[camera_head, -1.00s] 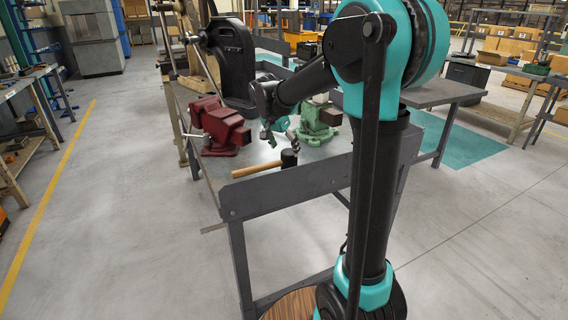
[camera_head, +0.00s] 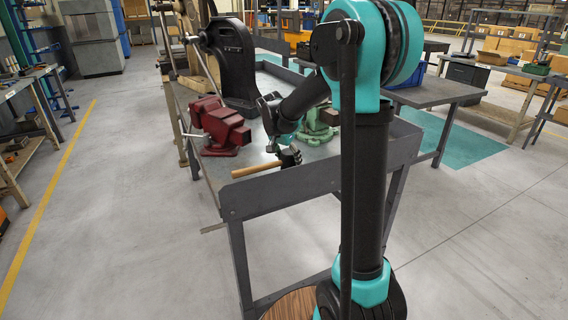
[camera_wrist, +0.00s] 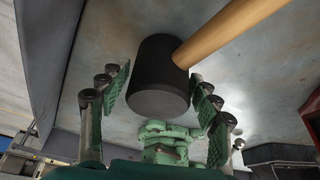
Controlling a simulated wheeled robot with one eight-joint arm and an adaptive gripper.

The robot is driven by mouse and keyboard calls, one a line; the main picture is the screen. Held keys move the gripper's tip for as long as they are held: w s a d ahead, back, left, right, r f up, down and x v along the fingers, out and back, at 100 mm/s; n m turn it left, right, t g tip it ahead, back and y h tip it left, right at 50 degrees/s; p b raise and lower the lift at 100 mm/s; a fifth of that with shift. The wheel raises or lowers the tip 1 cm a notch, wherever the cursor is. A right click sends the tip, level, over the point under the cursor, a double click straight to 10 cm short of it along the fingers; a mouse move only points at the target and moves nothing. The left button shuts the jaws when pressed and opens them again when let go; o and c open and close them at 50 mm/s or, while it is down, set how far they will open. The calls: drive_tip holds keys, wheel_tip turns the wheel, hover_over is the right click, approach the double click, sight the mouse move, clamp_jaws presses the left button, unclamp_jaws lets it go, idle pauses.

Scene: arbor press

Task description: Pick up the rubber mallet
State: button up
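The rubber mallet lies on the workbench near its front edge. In the head view its black head (camera_head: 291,157) is partly hidden by my gripper, and its light wooden handle (camera_head: 257,170) points left. In the wrist view the black head (camera_wrist: 160,78) is large, and the handle (camera_wrist: 230,32) runs to the upper right. My gripper (camera_wrist: 161,88) is open, with one green-padded finger on each side of the head. I see gaps between head and fingers, and no grip. In the head view my gripper (camera_head: 284,146) is right at the mallet head.
A red vise (camera_head: 220,125) stands left of the mallet on the workbench (camera_head: 205,170). A green vise (camera_head: 318,125) stands close behind the mallet. The black arbor press (camera_head: 228,60) is further back. A raised grey lip (camera_head: 275,190) runs along the bench's front edge.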

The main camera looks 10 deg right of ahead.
drive_tip(key=c, duration=1.1)
drive_tip(key=shift+c, duration=0.2)
